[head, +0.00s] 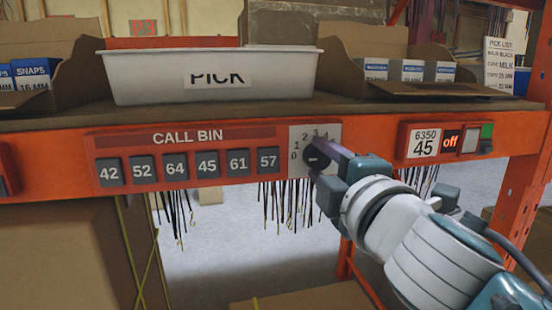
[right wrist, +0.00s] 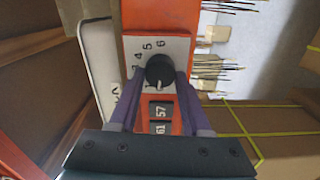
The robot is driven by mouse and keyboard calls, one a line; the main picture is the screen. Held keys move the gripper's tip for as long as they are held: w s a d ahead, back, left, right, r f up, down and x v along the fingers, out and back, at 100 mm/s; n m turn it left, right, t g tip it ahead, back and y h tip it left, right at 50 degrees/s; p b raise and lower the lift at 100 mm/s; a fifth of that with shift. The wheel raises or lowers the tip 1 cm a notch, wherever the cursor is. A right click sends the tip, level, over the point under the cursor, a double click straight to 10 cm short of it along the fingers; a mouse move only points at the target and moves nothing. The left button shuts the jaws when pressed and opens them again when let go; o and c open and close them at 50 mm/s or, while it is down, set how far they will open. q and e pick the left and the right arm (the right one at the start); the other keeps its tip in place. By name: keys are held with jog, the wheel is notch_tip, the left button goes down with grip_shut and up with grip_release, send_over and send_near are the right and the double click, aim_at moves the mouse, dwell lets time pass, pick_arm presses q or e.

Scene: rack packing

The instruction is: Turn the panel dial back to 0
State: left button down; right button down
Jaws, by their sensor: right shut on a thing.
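The black round dial (head: 315,153) sits on a light grey number plate (head: 297,133) on the orange shelf beam. It also shows in the right wrist view (right wrist: 160,69). In the head view the digits 0 to 4 show on the plate; the wrist view shows numbers up to 6. The dial's white mark lies on its left side in the head view, facing roughly toward the 0; the exact setting is hard to tell. My right gripper (head: 322,160) is shut on the dial, with a purple finger on each side in the wrist view (right wrist: 159,88). My left gripper is out of view.
Left of the dial is a CALL BIN panel (head: 187,138) with several numbered buttons. Right is a 6350 45 display panel (head: 440,142) reading off, with a green button. A white PICK bin (head: 210,60) and cartons stand above; dark strands hang below the beam.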

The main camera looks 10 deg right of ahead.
jog(key=shift+n, duration=0.5)
jog(key=shift+c, duration=1.8)
grip_release()
jog(key=s, duration=1)
jog(key=shift+d+b, duration=0.2)
jog(key=shift+b, duration=0.25)
